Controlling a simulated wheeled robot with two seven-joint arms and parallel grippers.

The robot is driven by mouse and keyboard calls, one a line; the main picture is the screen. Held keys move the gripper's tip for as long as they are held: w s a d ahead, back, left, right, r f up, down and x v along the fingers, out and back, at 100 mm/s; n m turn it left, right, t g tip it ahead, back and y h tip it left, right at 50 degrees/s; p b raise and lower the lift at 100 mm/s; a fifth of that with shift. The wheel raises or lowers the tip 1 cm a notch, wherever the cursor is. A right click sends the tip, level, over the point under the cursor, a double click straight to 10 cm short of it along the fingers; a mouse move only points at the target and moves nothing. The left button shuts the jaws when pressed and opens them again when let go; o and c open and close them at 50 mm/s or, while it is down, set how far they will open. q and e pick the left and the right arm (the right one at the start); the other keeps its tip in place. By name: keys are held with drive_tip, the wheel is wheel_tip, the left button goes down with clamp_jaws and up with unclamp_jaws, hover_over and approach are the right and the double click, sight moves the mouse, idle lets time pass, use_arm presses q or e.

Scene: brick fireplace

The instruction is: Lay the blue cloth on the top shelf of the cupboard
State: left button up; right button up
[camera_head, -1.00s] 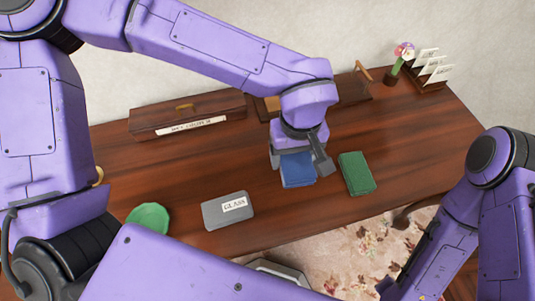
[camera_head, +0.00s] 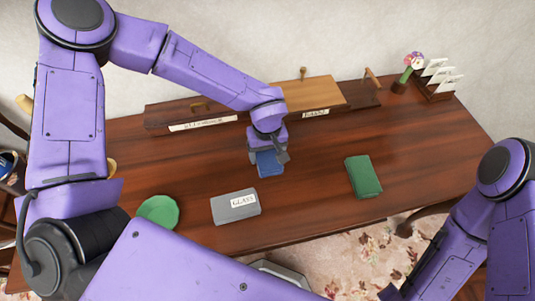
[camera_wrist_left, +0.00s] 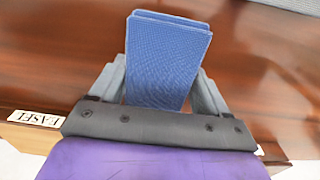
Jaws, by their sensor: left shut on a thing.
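The folded blue cloth (camera_head: 268,163) is in my left gripper (camera_head: 268,152), above the dark wooden table. In the left wrist view the cloth (camera_wrist_left: 165,60) sticks out from between the two fingers of the left gripper (camera_wrist_left: 165,85), which is shut on it. My right arm is at the right of the head view, and its gripper is out of view. No cupboard with a top shelf can be made out in these frames.
The table (camera_head: 310,205) holds a folded green cloth (camera_head: 363,176), a grey cloth labelled GLASS (camera_head: 235,206) and a green plate (camera_head: 158,211). Wooden boxes (camera_head: 310,97) line the back edge. A flower in a pot (camera_head: 408,72) and a card rack (camera_head: 437,85) stand at back right.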

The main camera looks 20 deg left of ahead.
use_arm(q)
drive_tip(key=shift+f, duration=0.7)
drive_tip(key=shift+f, duration=0.15)
drive_tip(key=o, duration=1.1)
